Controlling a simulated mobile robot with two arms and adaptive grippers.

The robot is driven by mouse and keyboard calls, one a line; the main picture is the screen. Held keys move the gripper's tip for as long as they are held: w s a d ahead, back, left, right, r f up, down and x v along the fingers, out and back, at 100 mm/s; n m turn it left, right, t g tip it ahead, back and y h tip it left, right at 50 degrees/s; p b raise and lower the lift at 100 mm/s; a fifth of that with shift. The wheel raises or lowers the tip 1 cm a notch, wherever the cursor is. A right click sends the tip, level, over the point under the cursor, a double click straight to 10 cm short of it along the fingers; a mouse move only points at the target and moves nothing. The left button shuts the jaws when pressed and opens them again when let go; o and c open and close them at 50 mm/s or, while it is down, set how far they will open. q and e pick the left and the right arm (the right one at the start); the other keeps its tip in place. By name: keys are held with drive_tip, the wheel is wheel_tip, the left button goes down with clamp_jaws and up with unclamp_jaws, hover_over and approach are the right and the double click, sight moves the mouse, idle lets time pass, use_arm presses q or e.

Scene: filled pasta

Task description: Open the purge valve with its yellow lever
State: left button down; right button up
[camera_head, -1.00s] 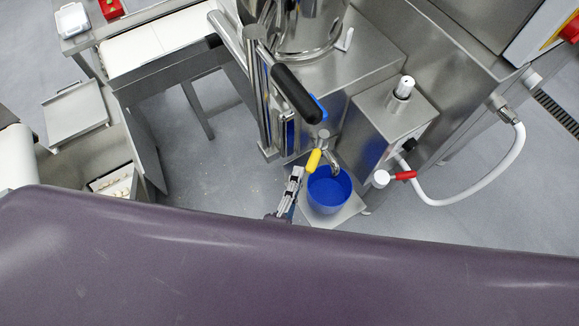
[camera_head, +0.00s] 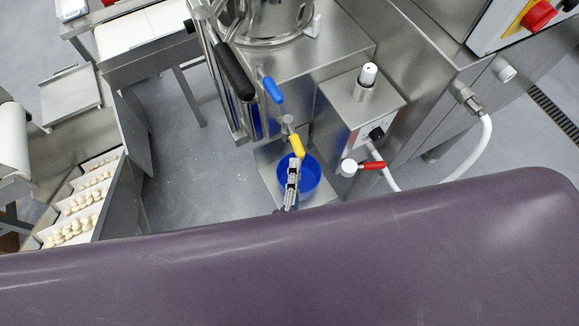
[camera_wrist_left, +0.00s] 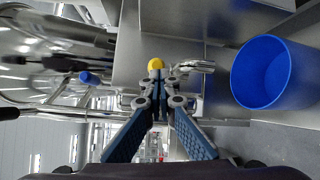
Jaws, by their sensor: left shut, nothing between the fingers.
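The yellow lever (camera_head: 297,145) sits on the metal purge valve (camera_head: 288,122), above a blue bucket (camera_head: 313,178). In the head view it points down and slightly right. My left gripper (camera_head: 292,172) is shut and empty, just below the lever's tip; whether they touch cannot be told. In the left wrist view, the yellow lever end (camera_wrist_left: 156,64) shows just beyond the shut fingertips (camera_wrist_left: 160,88), and the blue bucket (camera_wrist_left: 272,72) is to the right. The valve's outlet is mostly hidden behind the lever in the head view. My right gripper is not in view.
A blue lever (camera_head: 273,90) and a long black handle (camera_head: 236,72) are up and left of the valve. A red-handled valve (camera_head: 372,166) with a white hose (camera_head: 477,150) is at the right. Trays of filled pasta (camera_head: 80,215) stand at the left. Floor between is clear.

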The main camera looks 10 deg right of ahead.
use_arm(q)
drive_tip(key=shift+d+r, duration=0.2)
drive_tip(key=shift+d, duration=0.45)
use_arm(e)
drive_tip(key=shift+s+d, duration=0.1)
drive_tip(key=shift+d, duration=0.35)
use_arm(q)
drive_tip(key=shift+s, duration=0.1)
drive_tip(key=v, duration=0.7)
drive_tip(key=shift+s+a+f, duration=0.2)
drive_tip(key=shift+s+a, duration=0.05)
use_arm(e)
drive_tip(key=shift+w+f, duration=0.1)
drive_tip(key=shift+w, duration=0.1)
